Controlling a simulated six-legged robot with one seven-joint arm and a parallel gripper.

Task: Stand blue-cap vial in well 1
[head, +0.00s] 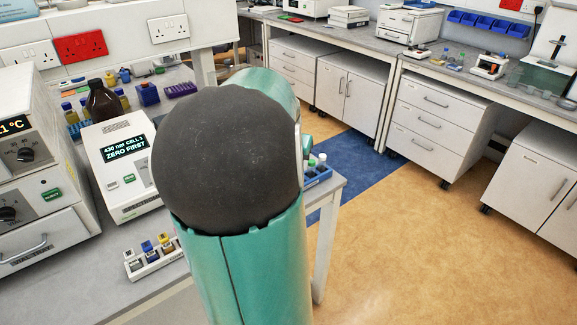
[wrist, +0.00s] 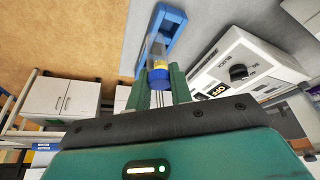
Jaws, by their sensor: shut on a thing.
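My gripper (wrist: 160,80) is shut on the blue-cap vial (wrist: 158,77), whose blue cap and yellow band show between the green fingers in the wrist view. Beyond the vial is a blue rack or tray (wrist: 172,20); I cannot tell whether the vial touches it. In the head view my arm hides the gripper and the held vial. A blue rack (head: 319,181) with white-capped and green-capped vials shows partly, right of my arm. A white rack (head: 150,269) with several vials, one blue-topped and one yellow-topped, stands left of my arm. No well number is readable.
A photometer (head: 119,180) with a lit display stands on the left bench, beside a brown bottle (head: 102,103) and several small vials. A white instrument with a black knob (wrist: 239,72) is close on the right in the wrist view. Floor (head: 410,240) right of the bench is clear.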

